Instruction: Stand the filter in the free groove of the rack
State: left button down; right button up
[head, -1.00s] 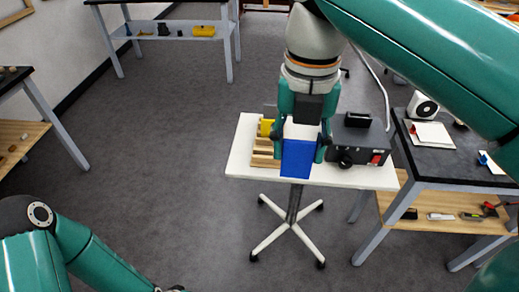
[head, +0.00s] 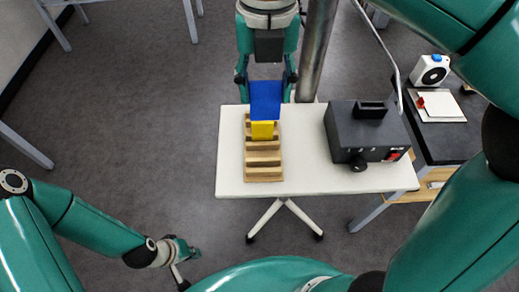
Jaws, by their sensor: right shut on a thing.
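The blue filter (head: 266,98) is a flat square plate held between the fingers of my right gripper (head: 266,76). The filter is over the far end of the wooden rack (head: 263,174) and hides that part of it. I cannot tell whether it touches the rack. A yellow filter (head: 262,130) stands in the rack just in front of the blue one. Nearer grooves of the rack show empty. My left gripper (head: 184,262) is low at the lower left, away from the table; its fingers are too unclear to read.
The rack stands on the left of a white table (head: 305,180). A dark grey box device (head: 368,132) with a knob stands on the table's right. Bare tabletop lies between them. A metal pole (head: 318,45) rises behind the table. A dark bench (head: 445,140) is at the right.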

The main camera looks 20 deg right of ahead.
aim_at(264, 118)
notch_tip(264, 118, down, 18)
jog(key=shift+f+b, duration=0.1)
jog(key=shift+b, duration=1.05)
jog(key=shift+f, duration=0.15)
jog(key=o, duration=0.9)
jog(key=shift+o, duration=0.2)
notch_tip(264, 118, up, 12)
jog(key=shift+r+p, duration=0.2)
jog(key=shift+p, duration=0.55)
